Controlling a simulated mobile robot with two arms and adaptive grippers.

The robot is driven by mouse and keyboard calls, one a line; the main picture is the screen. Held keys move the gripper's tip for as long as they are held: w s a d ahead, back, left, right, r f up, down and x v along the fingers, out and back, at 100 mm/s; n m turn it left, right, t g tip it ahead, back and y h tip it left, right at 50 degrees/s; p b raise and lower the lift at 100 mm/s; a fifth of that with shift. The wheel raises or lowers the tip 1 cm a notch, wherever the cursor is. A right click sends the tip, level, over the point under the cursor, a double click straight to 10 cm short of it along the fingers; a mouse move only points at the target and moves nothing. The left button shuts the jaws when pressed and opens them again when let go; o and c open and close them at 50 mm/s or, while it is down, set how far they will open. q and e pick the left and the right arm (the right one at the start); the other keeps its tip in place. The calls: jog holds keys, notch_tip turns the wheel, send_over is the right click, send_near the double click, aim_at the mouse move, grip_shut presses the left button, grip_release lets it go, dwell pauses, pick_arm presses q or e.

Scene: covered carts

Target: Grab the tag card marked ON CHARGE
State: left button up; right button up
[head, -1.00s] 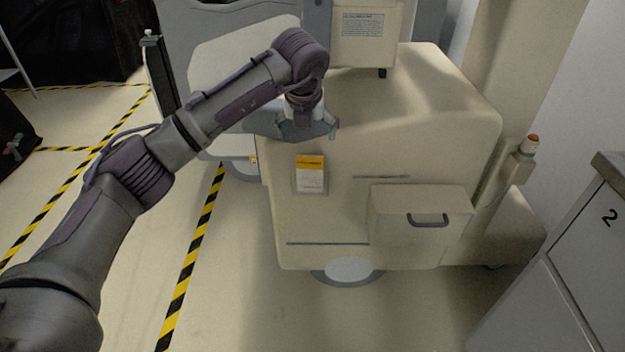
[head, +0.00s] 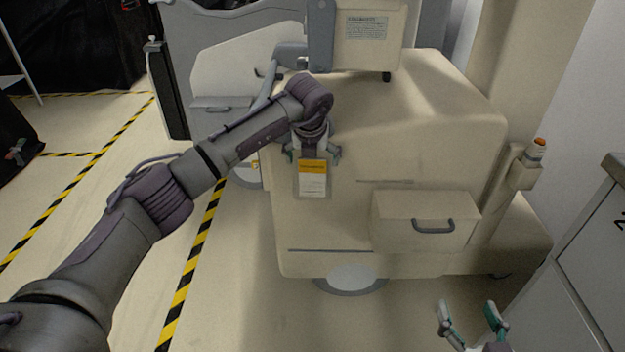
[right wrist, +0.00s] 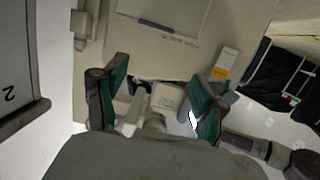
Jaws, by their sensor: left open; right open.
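The tag card (head: 313,180) is white with an orange-yellow top band and sits in a pocket on the front of the beige cart. Its lettering is too small to read. My left gripper (head: 313,157) is open and empty. Its fingers point down on either side of the card's top edge; I cannot tell whether they touch it. The card also shows, turned over, in the right wrist view (right wrist: 222,62). My right gripper (head: 470,312) is open and empty, low in front of the cart and away from the card; its fingers also show in the right wrist view (right wrist: 160,75).
The beige cart (head: 330,228) has a box with a grey handle (head: 433,226) to the right of the card. A grey cabinet (head: 590,250) stands at the right edge. A post with an orange-topped button (head: 538,145) rises beside the cart.

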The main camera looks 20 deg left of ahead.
pick_arm(q)
jog(key=c, duration=1.1)
jog(key=shift+r, duration=0.1)
